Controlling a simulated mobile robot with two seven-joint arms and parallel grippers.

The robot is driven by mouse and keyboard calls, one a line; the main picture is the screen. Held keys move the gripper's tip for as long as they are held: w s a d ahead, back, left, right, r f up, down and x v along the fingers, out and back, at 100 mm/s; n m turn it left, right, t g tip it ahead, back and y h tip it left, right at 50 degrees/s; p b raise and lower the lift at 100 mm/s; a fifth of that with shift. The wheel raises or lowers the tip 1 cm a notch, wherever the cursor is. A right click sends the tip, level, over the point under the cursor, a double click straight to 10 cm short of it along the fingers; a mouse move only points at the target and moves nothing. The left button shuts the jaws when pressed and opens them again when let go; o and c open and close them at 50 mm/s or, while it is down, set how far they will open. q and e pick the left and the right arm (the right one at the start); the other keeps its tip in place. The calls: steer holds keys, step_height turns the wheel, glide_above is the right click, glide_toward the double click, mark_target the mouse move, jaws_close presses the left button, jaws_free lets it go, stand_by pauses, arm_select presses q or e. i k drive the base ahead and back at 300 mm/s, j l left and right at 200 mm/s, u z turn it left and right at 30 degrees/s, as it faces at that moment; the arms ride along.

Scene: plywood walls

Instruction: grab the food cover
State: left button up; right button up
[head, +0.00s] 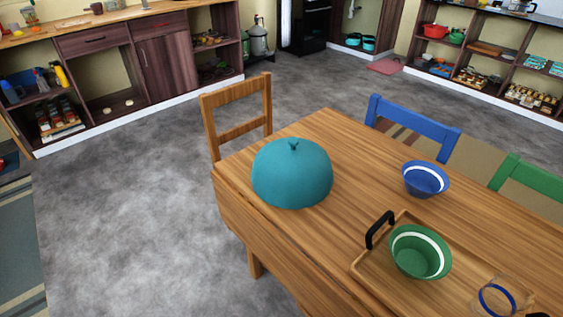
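The food cover (291,175) is a teal dome with a small knob on top. It sits upright on the wooden table (345,165), near the table's far left corner. Whether anything lies under it is hidden. Neither of my grippers shows in the head view.
On the table are a blue bowl (425,180) and a wooden tray (368,265) with a black handle, a green bowl (420,254) and a clear blue-ringed container (496,300). Wooden (237,110), blue (415,125) and green (528,184) chairs stand around. Grey floor (140,215) at left is clear.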

mark_target(287, 172)
steer(key=i+j, duration=0.15)
steer(key=j, duration=0.15)
steer(key=i+j, duration=0.1)
steer(key=j, duration=0.2)
steer(key=i+j, duration=0.15)
steer(key=j, duration=0.2)
steer(key=i+j, duration=0.15)
steer(key=j, duration=0.15)
steer(key=i+j+z, duration=0.2)
steer(key=k+z, duration=0.1)
steer(key=z, duration=1.65)
